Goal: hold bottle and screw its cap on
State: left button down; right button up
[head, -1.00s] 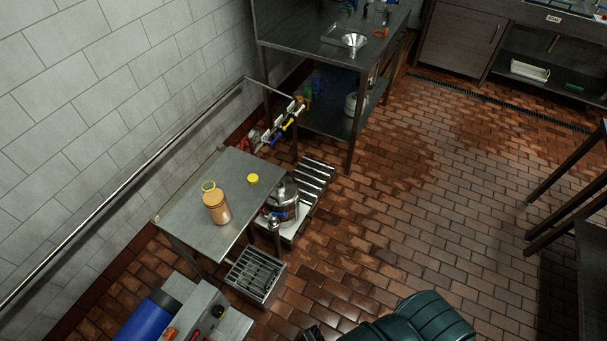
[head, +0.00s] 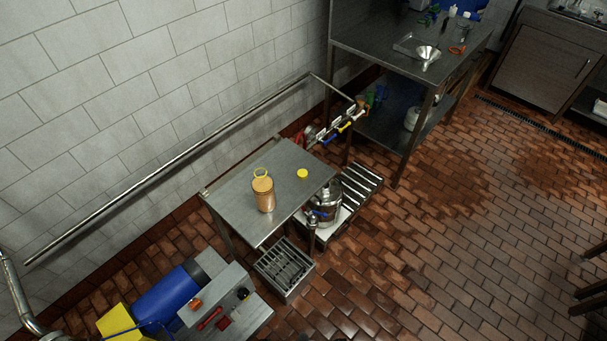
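An orange-brown bottle (head: 264,198) stands upright on a small metal table (head: 236,203) against the tiled wall. Neither of my grippers is in view.
A metal keg (head: 327,200) and a grated box (head: 285,268) stand beside the table. Pipe valves with coloured handles (head: 340,127) are behind it. A blue cylinder (head: 165,302) lies at the lower left. A taller steel table (head: 385,50) stands behind.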

aim_at(262, 182)
jog(key=i+l+u, duration=0.15)
jog(key=l, duration=0.2)
jog(key=i+l+u, duration=0.35)
jog(key=l, duration=0.4)
jog(key=i+l+u, duration=0.15)
jog(key=l, duration=0.3)
jog(key=i+l+u, duration=0.15)
jog(key=l, duration=0.3)
jog(key=i+l+u, duration=0.2)
jog(key=l, duration=0.25)
jog(key=l+u, duration=0.15)
jog(key=l, duration=0.3)
